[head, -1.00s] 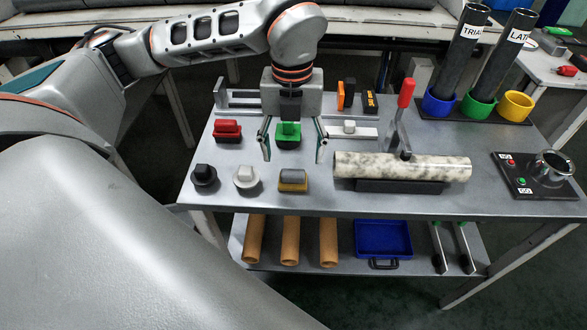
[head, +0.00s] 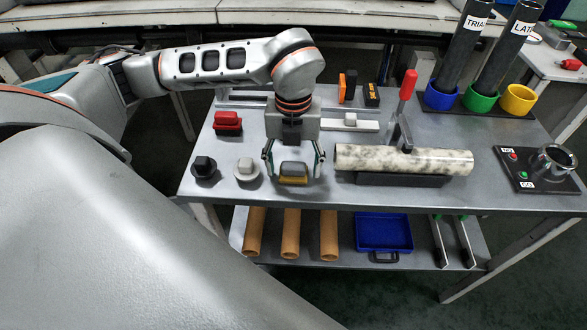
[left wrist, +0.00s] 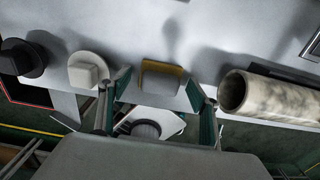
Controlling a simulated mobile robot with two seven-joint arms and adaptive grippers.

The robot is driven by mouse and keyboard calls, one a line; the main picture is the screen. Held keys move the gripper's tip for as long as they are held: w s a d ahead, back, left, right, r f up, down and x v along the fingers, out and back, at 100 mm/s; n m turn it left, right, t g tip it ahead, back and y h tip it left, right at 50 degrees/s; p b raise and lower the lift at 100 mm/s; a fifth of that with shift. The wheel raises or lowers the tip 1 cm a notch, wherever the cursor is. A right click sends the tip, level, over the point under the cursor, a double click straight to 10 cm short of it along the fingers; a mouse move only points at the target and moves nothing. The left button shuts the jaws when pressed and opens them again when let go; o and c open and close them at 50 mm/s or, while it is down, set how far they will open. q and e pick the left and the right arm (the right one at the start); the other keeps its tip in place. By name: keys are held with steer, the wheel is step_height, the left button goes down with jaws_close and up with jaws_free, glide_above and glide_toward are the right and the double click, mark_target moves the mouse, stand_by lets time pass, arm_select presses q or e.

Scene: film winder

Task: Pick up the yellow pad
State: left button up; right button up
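The yellow pad (head: 293,180), a yellow base with a grey block on top, sits near the front edge of the grey table. It also shows in the left wrist view (left wrist: 161,79), between the fingertips. My left gripper (head: 294,176) points down over it, with one finger on each side. The fingers are spread and a gap seems to show on both sides of the pad. Whether the fingertips touch the tabletop is unclear. My right gripper is in neither view.
A white knob (head: 246,170) and a black knob (head: 204,167) stand to the left. A red pad (head: 228,120) lies behind them. A marbled tube (head: 400,160) on a dark base lies close to the right. The lower shelf holds orange tubes (head: 291,235) and a blue tray (head: 384,213).

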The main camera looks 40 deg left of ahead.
mark_target(293, 164)
arm_select(q)
steer(key=c, duration=0.9)
steer(key=shift+r, duration=0.1)
step_height(293, 164, up, 20)
steer(key=p, duration=0.1)
steer(key=shift+p, duration=0.4)
steer(key=shift+o, duration=0.9)
steer(key=shift+c, duration=0.3)
